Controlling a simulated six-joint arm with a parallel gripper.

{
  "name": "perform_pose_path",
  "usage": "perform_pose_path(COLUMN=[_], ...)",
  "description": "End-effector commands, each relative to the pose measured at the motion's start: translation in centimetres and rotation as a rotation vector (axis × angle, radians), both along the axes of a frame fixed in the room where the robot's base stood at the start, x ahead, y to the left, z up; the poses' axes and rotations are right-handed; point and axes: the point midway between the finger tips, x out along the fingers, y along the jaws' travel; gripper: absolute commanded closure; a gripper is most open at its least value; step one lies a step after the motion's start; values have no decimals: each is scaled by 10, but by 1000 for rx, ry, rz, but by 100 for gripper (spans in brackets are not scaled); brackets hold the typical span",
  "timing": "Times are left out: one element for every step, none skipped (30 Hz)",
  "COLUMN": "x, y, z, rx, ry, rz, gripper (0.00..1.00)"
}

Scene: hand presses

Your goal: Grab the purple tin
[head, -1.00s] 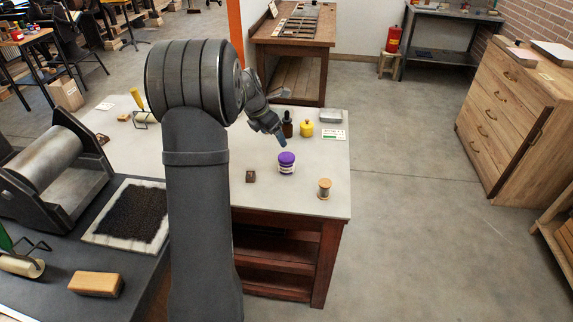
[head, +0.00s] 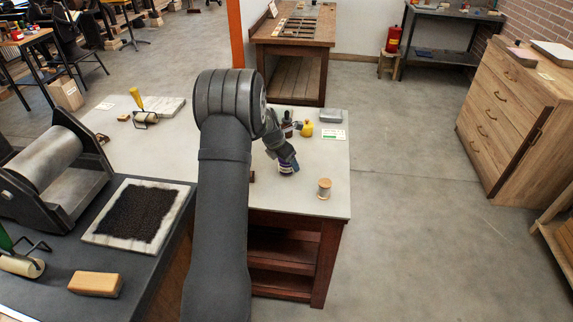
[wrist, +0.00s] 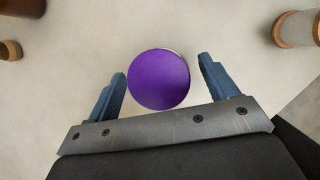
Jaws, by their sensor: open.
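The purple tin (wrist: 159,79) shows from above in the wrist view, its round purple lid between the two blue fingers of my gripper (wrist: 164,85). The fingers are open, one on each side of the lid. The left finger looks very close to the lid; a wider gap shows on the right. I cannot tell if either touches. In the head view my gripper (head: 287,163) is over the tin (head: 286,171) and hides most of it.
The tin stands on a pale tabletop (head: 326,197). A spool (head: 324,188) stands to its right, a dark bottle (head: 287,124) and a yellow container (head: 307,129) behind it. A grey block (head: 331,116) lies at the far right corner. The tabletop's right edge is near.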

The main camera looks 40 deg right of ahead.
Motion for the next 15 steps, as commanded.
perform_pose_path(x=[0, 0, 0, 1, 1, 1, 1, 0, 0, 0, 0, 0, 0, 0, 0], y=[-2, -3, -4, -4, -4, -4, -4, -4, -4, -4, -4, -4, -4, -4, -4], z=[-6, -7, -8, -9, -9, -8, -8, -8, -8, -8, -8, -8, -8, -8, -8], rx=[0, 0, -1, -1, -1, -1, -1, -1, 0, 0, 0, 0, 0, 0, 0], ry=[0, -1, -1, -1, -2, -2, -2, -1, -1, -1, -1, -1, -1, -1, -1], rz=[0, 0, 0, 0, 0, 0, 0, -1, -1, -1, -1, -1, -1, -1, -1], gripper=[21, 21, 21, 21, 21, 21, 21, 21, 25, 31, 36, 44, 50, 56, 64])
